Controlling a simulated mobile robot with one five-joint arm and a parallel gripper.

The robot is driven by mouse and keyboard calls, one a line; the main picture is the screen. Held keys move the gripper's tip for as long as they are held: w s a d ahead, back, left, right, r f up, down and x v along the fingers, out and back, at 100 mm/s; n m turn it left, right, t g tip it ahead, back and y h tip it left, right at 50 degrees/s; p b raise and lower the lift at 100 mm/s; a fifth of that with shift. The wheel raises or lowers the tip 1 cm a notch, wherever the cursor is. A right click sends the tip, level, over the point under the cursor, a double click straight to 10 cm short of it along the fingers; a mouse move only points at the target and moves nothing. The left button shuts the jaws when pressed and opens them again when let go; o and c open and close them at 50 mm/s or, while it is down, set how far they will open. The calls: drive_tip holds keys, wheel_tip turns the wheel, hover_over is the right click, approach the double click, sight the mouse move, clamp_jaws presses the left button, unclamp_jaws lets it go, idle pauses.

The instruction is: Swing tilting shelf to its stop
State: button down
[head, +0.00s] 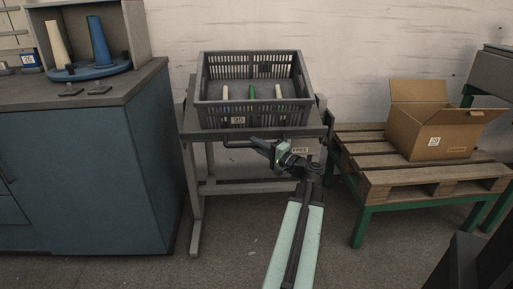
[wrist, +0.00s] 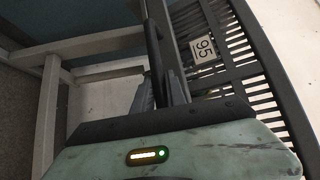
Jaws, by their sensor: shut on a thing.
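The tilting shelf (head: 190,118) is a grey plate on a grey metal stand, in the middle of the head view. A grey slatted crate (head: 220,114) labelled 95 stands on it, with white and green cones inside. A dark bar handle (head: 236,144) sticks out at the shelf's front edge. My gripper (head: 269,149) is at this handle, below the crate. In the wrist view the fingers of my gripper (wrist: 161,92) are closed around the dark handle bar (wrist: 153,48). The crate (wrist: 222,48) shows close behind it. I cannot tell the shelf's exact tilt.
A blue cabinet (head: 85,180) with cones on a blue disc (head: 88,71) stands at left. At right, an open cardboard box (head: 431,128) sits on a wooden pallet (head: 378,184) over a green frame. A white wall is behind. Floor is free in front of the stand.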

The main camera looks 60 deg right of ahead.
drive_tip(key=shift+s+f, duration=0.1)
drive_tip(key=shift+f, duration=0.1)
drive_tip(key=c, duration=1.4)
unclamp_jaws()
drive_tip(key=shift+s+d, duration=0.15)
drive_tip(key=shift+d, duration=0.05)
drive_tip(key=shift+o, duration=0.2)
drive_tip(key=s+a, duration=0.1)
drive_tip(key=s, duration=0.6)
drive_tip(key=shift+s+f+b, duration=0.35)
